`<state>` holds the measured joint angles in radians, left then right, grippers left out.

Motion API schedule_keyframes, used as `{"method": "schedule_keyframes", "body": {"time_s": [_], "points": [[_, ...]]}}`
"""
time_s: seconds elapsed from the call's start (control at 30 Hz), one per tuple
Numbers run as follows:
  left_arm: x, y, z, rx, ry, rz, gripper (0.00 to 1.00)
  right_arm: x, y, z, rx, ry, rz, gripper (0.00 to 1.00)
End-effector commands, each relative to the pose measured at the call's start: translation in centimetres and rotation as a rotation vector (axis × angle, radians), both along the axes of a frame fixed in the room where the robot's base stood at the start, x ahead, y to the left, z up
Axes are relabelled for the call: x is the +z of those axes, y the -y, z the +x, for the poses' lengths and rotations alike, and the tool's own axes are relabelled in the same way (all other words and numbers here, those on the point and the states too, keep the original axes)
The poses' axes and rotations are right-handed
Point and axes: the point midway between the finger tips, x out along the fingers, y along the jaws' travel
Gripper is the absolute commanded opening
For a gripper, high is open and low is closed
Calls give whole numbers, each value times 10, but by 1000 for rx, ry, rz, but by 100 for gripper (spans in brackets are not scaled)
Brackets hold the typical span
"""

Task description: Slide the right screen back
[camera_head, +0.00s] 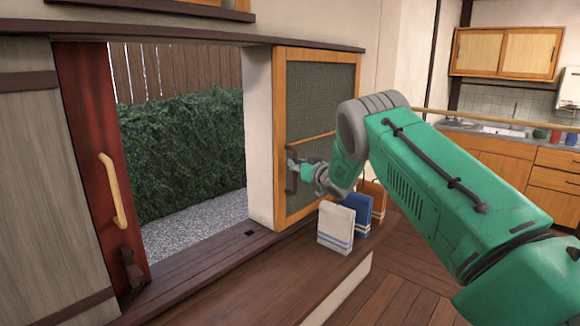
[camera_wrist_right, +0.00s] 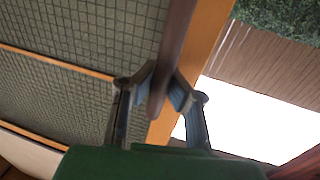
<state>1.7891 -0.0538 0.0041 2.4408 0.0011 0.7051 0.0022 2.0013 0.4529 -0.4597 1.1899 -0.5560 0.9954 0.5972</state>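The right screen (camera_head: 318,105) is a pale wooden frame with dark green mesh, standing to the right of the opening. Its dark vertical handle (camera_head: 290,180) is on the left stile. My right gripper (camera_head: 297,170) is at this handle, reaching in from the right. In the right wrist view, the handle (camera_wrist_right: 172,50) runs between the two fingers (camera_wrist_right: 164,88), with the pads close against both sides; the gripper looks shut on it. The screen's mesh (camera_wrist_right: 75,45) and wooden edge (camera_wrist_right: 207,35) show there too. My left gripper is not in view.
The opening shows a hedge (camera_head: 180,145) and gravel (camera_head: 190,237). A red panel (camera_head: 88,130) with a pale handle (camera_head: 112,190) stands at left.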

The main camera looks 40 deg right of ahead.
Motion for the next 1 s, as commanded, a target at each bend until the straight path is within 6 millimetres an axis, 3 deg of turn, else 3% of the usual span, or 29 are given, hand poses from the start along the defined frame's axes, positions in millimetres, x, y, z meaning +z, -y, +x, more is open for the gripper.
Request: {"method": "schedule_keyframes", "body": {"time_s": [0.17,0.2,0.27,0.67,0.83,1.0], "points": [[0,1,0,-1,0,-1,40,2,2,-1,-5,4,1,0],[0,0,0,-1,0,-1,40,2,1,-1,-6,4,0,18],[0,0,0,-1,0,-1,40,3,0,-1,-6,3,0,34],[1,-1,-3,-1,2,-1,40,1,-1,-3,-3,0,1,34],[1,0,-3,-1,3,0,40,1,-3,-24,-3,2,5,34],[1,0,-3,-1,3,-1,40,0,-7,-59,-5,0,5,34]]}}
